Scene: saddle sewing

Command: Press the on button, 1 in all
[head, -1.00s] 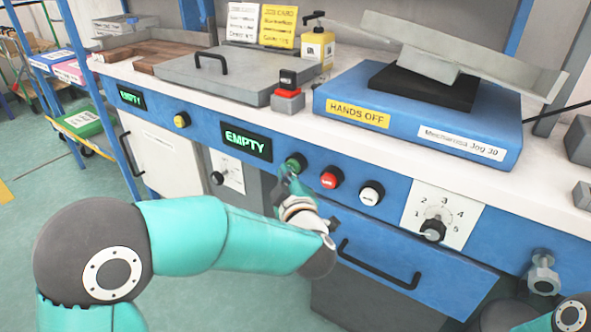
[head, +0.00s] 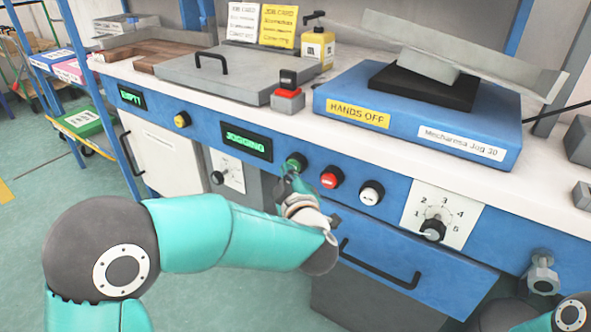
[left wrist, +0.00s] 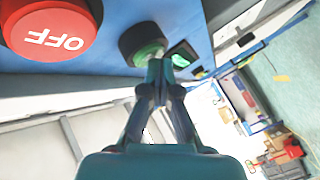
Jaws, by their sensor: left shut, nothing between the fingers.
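The green button (head: 296,160) sits on the blue front panel, left of a red button. In the left wrist view the green button (left wrist: 150,50) has a dark collar and is partly hidden behind my fingertips. My left gripper (head: 289,176) is shut and empty, its tips at the green button's face; they look to be touching it. Its shut fingers also show in the left wrist view (left wrist: 158,72). The display (head: 247,142) left of the button reads JOGGING in green. My right gripper is not in view; only part of that arm shows at lower right.
The red OFF button (head: 330,177) and a white button (head: 371,192) are close by on the right. A numbered dial (head: 432,229) is farther right. A blue jogger (head: 410,125) marked HANDS OFF and a red-topped switch box (head: 287,99) stand on the bench.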

